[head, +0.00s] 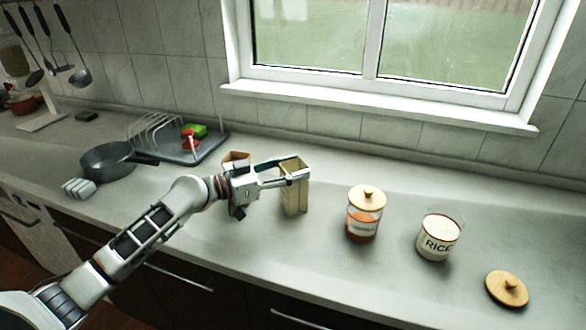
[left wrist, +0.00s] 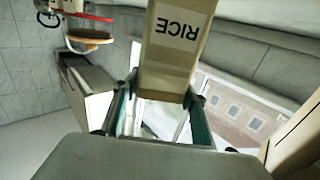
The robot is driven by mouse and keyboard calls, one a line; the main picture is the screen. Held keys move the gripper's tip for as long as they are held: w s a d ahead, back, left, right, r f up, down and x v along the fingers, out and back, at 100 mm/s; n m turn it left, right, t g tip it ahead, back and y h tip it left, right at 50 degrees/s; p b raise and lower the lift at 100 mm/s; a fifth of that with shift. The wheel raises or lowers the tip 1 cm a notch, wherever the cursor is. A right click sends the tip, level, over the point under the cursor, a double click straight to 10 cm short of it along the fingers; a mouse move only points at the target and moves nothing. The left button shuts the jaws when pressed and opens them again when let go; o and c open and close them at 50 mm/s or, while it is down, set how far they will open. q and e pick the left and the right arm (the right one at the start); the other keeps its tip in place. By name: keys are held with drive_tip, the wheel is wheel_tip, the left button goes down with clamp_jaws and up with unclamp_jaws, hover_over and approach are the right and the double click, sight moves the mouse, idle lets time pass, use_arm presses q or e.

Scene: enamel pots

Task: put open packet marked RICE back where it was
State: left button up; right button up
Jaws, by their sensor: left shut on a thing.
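The tan packet (head: 295,197) is in the fingers of my left gripper (head: 285,175), near the middle of the counter. In the left wrist view the packet (left wrist: 172,68) shows the word RICE upside down, and my left gripper (left wrist: 163,108) has a finger on each side of it. The packet looks upright, its top open in the head view. I cannot tell whether its base touches the counter. A glass jar marked RICE (head: 438,238) stands to the right, lidless, with pale contents. My right gripper is not in view.
Another tan packet (head: 236,157) stands partly hidden behind my left gripper. A lidded jar with orange contents (head: 362,222) stands right of the held packet. A wooden lid (head: 507,289) lies at the far right. A dark pan (head: 107,160) and a dish rack (head: 160,135) are left.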

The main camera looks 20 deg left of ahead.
use_arm(q)
drive_tip(key=o, duration=1.3)
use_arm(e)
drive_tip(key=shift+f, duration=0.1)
use_arm(q)
drive_tip(key=shift+r, duration=0.1)
drive_tip(key=b+v, duration=0.3)
drive_tip(key=v, duration=0.9)
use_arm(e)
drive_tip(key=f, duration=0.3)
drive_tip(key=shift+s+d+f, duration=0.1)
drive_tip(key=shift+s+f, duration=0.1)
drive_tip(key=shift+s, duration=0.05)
